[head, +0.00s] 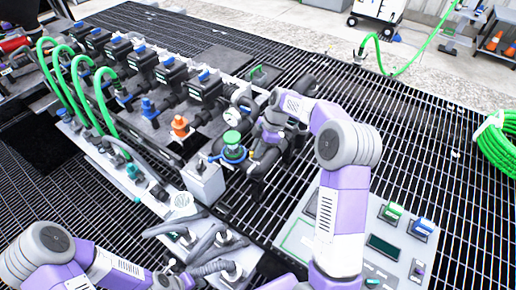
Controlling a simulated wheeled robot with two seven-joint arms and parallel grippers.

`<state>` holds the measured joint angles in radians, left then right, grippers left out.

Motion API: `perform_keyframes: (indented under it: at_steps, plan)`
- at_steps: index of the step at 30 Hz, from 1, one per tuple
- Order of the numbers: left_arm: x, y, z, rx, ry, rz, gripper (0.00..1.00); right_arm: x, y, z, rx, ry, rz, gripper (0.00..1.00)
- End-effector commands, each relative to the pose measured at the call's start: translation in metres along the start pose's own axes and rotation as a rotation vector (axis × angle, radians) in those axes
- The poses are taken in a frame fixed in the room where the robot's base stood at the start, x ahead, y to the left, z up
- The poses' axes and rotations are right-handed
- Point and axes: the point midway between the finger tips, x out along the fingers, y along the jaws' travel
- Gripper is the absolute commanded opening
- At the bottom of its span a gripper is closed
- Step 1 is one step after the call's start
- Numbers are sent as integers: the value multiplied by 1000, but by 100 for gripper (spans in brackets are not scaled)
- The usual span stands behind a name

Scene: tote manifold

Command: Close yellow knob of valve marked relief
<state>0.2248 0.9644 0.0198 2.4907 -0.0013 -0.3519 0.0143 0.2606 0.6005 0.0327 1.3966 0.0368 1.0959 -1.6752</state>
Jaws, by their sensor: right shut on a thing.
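My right gripper (268,135) is at the right end of the valve manifold (165,85), just right of a valve with a green top (232,137) and a blue ring. It is shut on a part, probably a knob, that the gripper and wrist hide. I cannot make out a yellow knob or the word relief. An orange knob (180,124) and a blue knob (147,106) stand farther left on the manifold, apart from the gripper. My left gripper (174,278) is low at the bottom edge, near grey hoses; its jaws are too small to read.
Green hoses (92,85) arch over the manifold's left side. A round gauge (231,116) stands close to my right gripper. A grey control panel (378,232) with buttons lies at lower right.

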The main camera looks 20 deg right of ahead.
Motion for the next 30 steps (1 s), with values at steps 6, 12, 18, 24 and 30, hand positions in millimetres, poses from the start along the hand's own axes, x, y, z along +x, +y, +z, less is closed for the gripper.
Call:
perform_keyframes:
  at_steps: [6, 12, 18, 24, 30]
  plan:
    - [3, -1, 0, 0, 0, 0, 42, 0, -1, 0, 108, 0, 46, 0]
    - [7, -3, 0, 0, 0, 0, 42, 0, -2, 0, 267, 0, 112, 0]
    - [9, -3, 0, 0, 0, 0, 42, 1, -4, -1, 440, 0, 183, 0]
    - [8, -3, 0, 0, 0, 0, 42, 0, -5, -2, 594, -1, 246, 0]
    - [6, -2, 0, 0, 0, 0, 42, 0, -5, -2, 714, 0, 297, 0]
